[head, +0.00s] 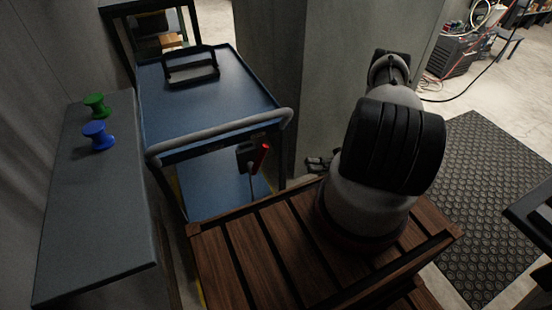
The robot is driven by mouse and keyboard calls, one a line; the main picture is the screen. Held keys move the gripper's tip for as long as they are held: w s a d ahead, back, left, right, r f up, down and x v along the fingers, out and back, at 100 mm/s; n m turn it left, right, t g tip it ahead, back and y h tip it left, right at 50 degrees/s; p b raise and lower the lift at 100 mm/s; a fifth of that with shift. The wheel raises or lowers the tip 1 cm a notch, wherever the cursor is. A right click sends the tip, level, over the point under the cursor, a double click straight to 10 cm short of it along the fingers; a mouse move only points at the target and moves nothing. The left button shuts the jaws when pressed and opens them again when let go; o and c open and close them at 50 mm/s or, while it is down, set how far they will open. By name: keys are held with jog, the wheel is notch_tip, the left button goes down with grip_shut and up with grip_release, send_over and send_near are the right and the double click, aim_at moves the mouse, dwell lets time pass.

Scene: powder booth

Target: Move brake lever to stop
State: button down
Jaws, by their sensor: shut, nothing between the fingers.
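The brake lever (262,155) has a red grip and sits on a small dark bracket under the handle bar of a blue cart (215,100). The red grip is tilted, leaning up and to the right. Any stop marking is too small to make out. My gripper (311,163) shows only in part, as dark fingers to the right of the lever and apart from it in the picture. It is shut and empty. My own arm hides the area behind and to the right of it.
A grey pillar (325,70) rises behind my gripper. The cart's grey handle bar (215,138) runs above the lever. A black mat (490,190) lies at right.

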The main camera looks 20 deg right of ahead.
jog(key=m, duration=0.1)
send_near(260, 158)
jog(key=x, duration=0.3)
jog(key=r+x, duration=0.1)
jog(key=x, duration=0.1)
jog(key=shift+s, duration=0.35)
jog(key=shift+a+r, duration=0.1)
jog(key=shift+r, duration=0.05)
jog(key=a+r+h, duration=0.1)
jog(key=h, duration=0.1)
jog(key=a+g+h, duration=0.1)
jog(key=a+h, duration=0.1)
jog(key=a+r+n+h, duration=0.1)
jog(key=h, duration=0.1)
jog(key=shift+a+r, duration=0.3)
jog(key=shift+r, duration=0.05)
dwell(0.6)
jog(key=shift+a, duration=0.15)
dwell(0.3)
